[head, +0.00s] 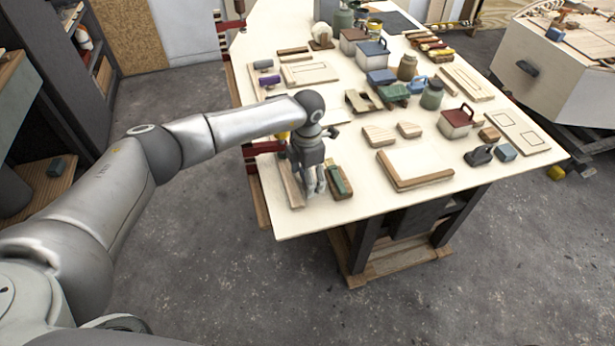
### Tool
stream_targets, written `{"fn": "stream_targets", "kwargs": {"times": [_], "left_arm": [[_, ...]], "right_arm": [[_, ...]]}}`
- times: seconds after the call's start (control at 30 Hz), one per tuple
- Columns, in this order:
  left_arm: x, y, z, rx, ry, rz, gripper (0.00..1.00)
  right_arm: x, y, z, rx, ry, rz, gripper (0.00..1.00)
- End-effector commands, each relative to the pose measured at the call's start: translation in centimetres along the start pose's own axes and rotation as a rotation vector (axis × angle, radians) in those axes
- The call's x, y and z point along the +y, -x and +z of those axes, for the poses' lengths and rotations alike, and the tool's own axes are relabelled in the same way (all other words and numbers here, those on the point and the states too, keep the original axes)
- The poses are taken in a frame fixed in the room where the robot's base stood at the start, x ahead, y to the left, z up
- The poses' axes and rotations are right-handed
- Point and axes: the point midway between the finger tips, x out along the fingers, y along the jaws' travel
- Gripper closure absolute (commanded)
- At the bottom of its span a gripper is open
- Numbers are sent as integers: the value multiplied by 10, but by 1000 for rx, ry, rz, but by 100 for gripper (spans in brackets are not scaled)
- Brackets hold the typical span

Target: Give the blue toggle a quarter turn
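My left gripper (313,190) hangs fingers-down over the near left corner of the worktable (300,222), between a wooden strip (291,182) and a wooden block with a green top (339,180). The gap between its fingers is too small to read, and I see nothing clearly held. A small bright blue piece (418,84) lies mid-table among jars and tools, well away from the gripper. I cannot tell whether it is the blue toggle. My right gripper is not in view.
Boxes with lids, including a red-lidded one (459,121), jars and wood pieces crowd the table's middle and back. A framed pale board (415,165) lies at the front. A pale wooden box (560,75) stands right. A shelf unit (65,80) stands left. The front floor is clear.

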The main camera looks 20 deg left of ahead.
Motion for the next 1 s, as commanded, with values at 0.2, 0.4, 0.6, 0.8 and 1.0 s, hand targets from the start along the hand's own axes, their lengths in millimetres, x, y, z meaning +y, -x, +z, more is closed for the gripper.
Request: {"fn": "stream_targets", "kwargs": {"times": [0.2, 0.4, 0.6, 0.8, 1.0], "left_arm": [[1, -2, 0, -1, 189, 0, 52], [0, -1, 0, 0, 379, 0, 52], [1, -1, 0, -1, 569, 0, 52], [1, -1, 0, -1, 759, 0, 52], [1, -1, 0, -1, 948, 1, 52]], "right_arm": [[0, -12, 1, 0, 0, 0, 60], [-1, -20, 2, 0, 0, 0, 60], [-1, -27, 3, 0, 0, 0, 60], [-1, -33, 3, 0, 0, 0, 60], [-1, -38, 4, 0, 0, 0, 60]]}}
